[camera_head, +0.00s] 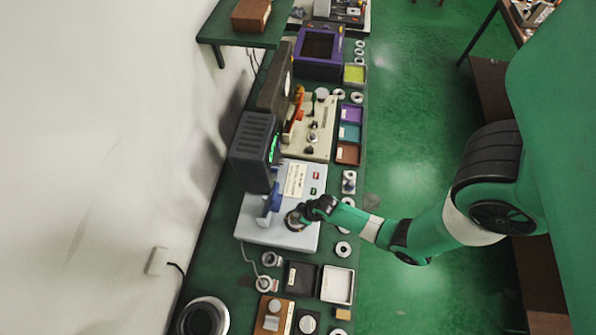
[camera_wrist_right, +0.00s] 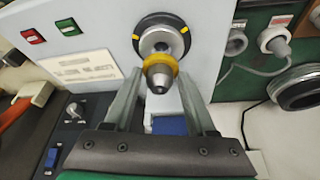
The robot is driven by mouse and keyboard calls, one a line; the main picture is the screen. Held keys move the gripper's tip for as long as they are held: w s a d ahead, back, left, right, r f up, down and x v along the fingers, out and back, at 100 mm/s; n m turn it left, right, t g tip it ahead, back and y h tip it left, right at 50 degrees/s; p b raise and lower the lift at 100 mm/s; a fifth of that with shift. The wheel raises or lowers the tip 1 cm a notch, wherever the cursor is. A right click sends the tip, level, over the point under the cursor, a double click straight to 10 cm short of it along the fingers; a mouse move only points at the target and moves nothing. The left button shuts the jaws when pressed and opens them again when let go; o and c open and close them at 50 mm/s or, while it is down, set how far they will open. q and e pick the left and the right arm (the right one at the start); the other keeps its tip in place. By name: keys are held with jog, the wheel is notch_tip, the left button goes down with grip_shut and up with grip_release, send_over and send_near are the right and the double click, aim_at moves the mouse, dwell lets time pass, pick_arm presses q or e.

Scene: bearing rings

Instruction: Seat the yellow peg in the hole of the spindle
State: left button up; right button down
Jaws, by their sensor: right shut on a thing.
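The yellow peg (camera_wrist_right: 160,68) shows in the right wrist view as a yellow collar with a silver tapered end pointing towards the camera. My right gripper (camera_wrist_right: 160,83) is shut on it, one finger on each side. Behind the peg is the spindle (camera_wrist_right: 144,26), a silver round face in a black ring with yellow marks. The peg overlaps the spindle's lower part; its far end is hidden, so I cannot tell whether it is in the hole. In the head view my right gripper (camera_head: 309,211) is at the spindle (camera_head: 294,221) on the grey machine. My left gripper is out of view.
The grey machine box (camera_head: 270,234) has a blue part (camera_head: 269,203) left of the spindle. A dark monitor (camera_head: 254,151) stands behind. Black (camera_head: 301,279) and white (camera_head: 338,285) trays and several rings lie on the green bench nearby. The aisle is clear floor.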

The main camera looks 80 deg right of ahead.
jog(key=shift+f+b, duration=1.35)
jog(key=shift+f, duration=0.25)
jog(key=shift+c, duration=0.7)
grip_release()
jog(key=shift+r, duration=0.1)
jog(key=p+v, duration=0.3)
jog(key=v, duration=0.4)
jog(key=shift+r, duration=0.2)
jog(key=shift+s, duration=0.1)
